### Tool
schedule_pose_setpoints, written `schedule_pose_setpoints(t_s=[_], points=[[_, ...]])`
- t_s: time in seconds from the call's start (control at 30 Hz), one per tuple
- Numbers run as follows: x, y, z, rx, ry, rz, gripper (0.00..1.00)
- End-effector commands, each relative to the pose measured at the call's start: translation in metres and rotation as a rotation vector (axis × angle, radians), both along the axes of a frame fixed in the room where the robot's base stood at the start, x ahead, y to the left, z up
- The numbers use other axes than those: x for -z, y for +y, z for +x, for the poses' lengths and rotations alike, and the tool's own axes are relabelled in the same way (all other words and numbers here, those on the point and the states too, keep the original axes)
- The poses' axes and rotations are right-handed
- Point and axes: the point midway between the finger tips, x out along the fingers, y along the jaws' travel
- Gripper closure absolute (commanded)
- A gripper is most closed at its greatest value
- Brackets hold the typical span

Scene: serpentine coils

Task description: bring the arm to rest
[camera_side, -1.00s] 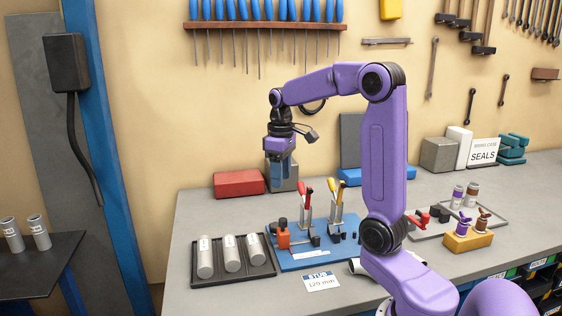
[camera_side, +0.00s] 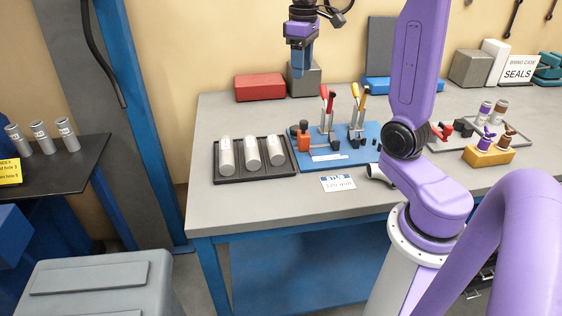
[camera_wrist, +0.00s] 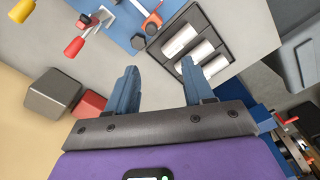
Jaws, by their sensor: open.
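My gripper (camera_side: 300,72) hangs above the back of the grey bench (camera_side: 225,205), in front of the red block (camera_side: 260,87) and the grey block (camera_side: 304,80). In the wrist view my gripper (camera_wrist: 158,85) has its two blue fingers spread wide apart with nothing between them. The dark tray (camera_side: 230,178) with three silver cylinders (camera_side: 252,153) lies on the bench, below and to the left of my gripper. The tray also shows beyond the fingertips in the wrist view (camera_wrist: 201,15).
A blue board (camera_side: 340,157) carries toggle clamps with red and yellow handles (camera_side: 362,97). A yellow block (camera_side: 488,157) holds small parts at the right. A side shelf (camera_side: 70,160) at the left holds more cylinders. The bench's front left is bare.

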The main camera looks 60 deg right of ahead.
Motion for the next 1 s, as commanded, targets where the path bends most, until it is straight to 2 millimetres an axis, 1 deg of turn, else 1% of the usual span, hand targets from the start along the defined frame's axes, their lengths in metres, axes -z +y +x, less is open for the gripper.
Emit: schedule_pose_setpoints(t_s=[0.13,0.2,0.27,0.37,0.5,0.67,0.8,0.87,1.0], points=[[0.010,0.038,-0.006,-0.096,-0.002,0.000,0.48],[0.016,0.059,-0.013,-0.148,-0.003,0.000,0.48],[0.021,0.076,-0.019,-0.192,-0.004,0.000,0.48],[0.029,0.102,-0.033,-0.264,-0.006,0.001,0.48],[0.042,0.134,-0.058,-0.365,-0.010,0.002,0.48],[0.056,0.163,-0.091,-0.479,-0.013,0.004,0.48],[0.068,0.183,-0.125,-0.582,-0.014,0.006,0.48],[0.074,0.189,-0.140,-0.625,-0.016,0.008,0.48],[0.087,0.199,-0.176,-0.726,-0.017,0.010,0.48]])
